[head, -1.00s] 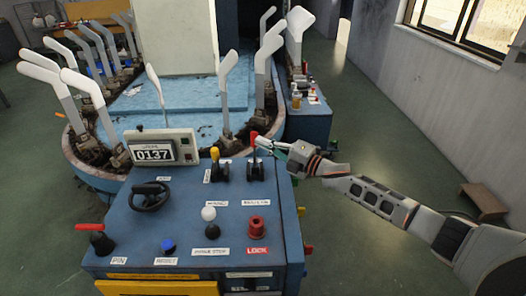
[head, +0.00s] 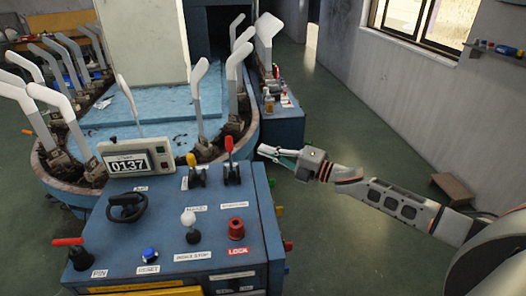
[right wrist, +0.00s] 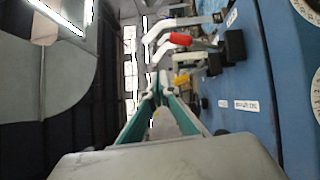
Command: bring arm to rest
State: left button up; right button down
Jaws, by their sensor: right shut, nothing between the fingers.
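My right arm comes in from the right in the head view. Its gripper (head: 268,153) is shut and empty, in the air just right of the blue control console (head: 185,238). It is apart from the red-tipped lever (head: 230,160) and the yellow-tipped lever (head: 193,172) on the console. In the right wrist view the fingers (right wrist: 158,85) meet at their tips, with the red lever grip (right wrist: 178,39) beyond them to the upper right. My left gripper is not in view.
The console carries a handwheel (head: 127,207), a display reading 0137 (head: 128,166) and several knobs. Behind it stands a ring machine with white sock boards (head: 199,102). Open green floor (head: 345,125) lies to the right, with a small brown stool (head: 452,188) by the wall.

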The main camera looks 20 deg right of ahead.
dwell(0.3)
jog(key=s+a+f+m+h, duration=0.1)
jog(key=s+f+m+h, duration=0.1)
jog(key=f+m, duration=0.1)
jog(key=s+a+f+m+h, duration=0.2)
jog(key=s+f+m+h, duration=0.1)
jog(key=s+a+f+m+t+h, duration=0.1)
jog(key=s+f+m+h, duration=0.1)
jog(key=s+f+m, duration=0.1)
jog(key=shift+a+f+m+h, duration=0.25)
jog(key=shift+a+m+h, duration=0.1)
jog(key=shift+m+h, duration=0.05)
jog(key=s+d+f+m+g+h, duration=0.3)
jog(key=s+d, duration=0.1)
jog(key=s, duration=0.5)
jog(key=s+d+f+m+g+h, duration=0.2)
jog(key=s+d+m+g, duration=0.15)
jog(key=s, duration=0.45)
jog(key=s+d+f+m+g+h, duration=0.2)
jog(key=s+d+f+m+h, duration=0.15)
jog(key=s, duration=0.55)
jog(key=w+a+f+m+t+y, duration=0.2)
jog(key=a+f+y, duration=0.5)
jog(key=a+f, duration=0.6)
jog(key=shift+w+a+t+y, duration=0.3)
jog(key=shift+a+t, duration=0.55)
jog(key=shift+a, duration=0.8)
